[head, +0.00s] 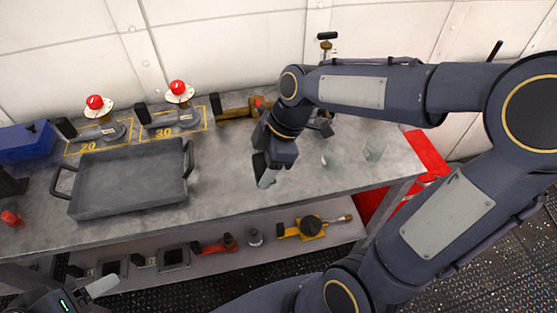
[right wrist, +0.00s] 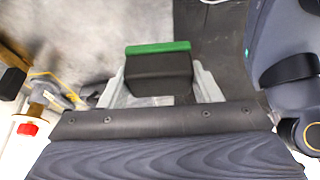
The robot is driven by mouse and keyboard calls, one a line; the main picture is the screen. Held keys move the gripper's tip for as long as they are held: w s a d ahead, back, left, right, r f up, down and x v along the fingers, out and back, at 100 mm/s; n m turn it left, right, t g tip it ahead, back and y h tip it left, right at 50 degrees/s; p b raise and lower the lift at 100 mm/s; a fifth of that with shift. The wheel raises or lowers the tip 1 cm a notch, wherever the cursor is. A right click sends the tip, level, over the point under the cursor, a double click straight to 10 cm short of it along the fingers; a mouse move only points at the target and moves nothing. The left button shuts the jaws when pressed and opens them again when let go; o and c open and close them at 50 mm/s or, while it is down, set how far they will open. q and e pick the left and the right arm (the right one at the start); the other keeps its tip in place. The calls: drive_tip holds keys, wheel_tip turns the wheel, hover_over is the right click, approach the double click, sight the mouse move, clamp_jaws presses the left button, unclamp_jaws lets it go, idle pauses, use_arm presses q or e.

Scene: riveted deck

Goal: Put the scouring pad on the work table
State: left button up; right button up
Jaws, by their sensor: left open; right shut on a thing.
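The scouring pad (right wrist: 158,73) is a dark block with a green layer (right wrist: 158,47), seen between the fingers in the right wrist view. My right gripper (head: 266,172) is shut on it, over the front part of the grey work table (head: 230,187) in the head view. The pad is mostly hidden there by the gripper; its gap above the table top is hard to judge. My left gripper (head: 92,291) is open at the bottom left corner of the head view, low in front of the table and partly cut off.
A dark tray (head: 128,202) stands on the table's left half. Behind it are two red-knobbed devices (head: 95,102) (head: 178,88) on yellow-marked spots. A blue box (head: 27,142) is far left. Several tools lie on the lower shelf (head: 330,232).

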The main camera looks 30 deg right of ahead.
drive_tip(key=w+d+f, duration=0.2)
drive_tip(key=d, duration=0.2)
hover_over(280, 175)
drive_tip(key=f, duration=0.3)
drive_tip(key=d+f+p, duration=0.1)
drive_tip(key=f, duration=0.1)
drive_tip(key=shift+s, duration=0.3)
drive_tip(key=f, duration=0.3)
drive_tip(key=shift+w+d+f+p, duration=0.1)
drive_tip(key=shift+d+f+p, duration=0.1)
drive_tip(key=shift+p, duration=0.15)
drive_tip(key=shift+f, duration=0.25)
drive_tip(key=shift+f, duration=0.15)
drive_tip(key=o, duration=1)
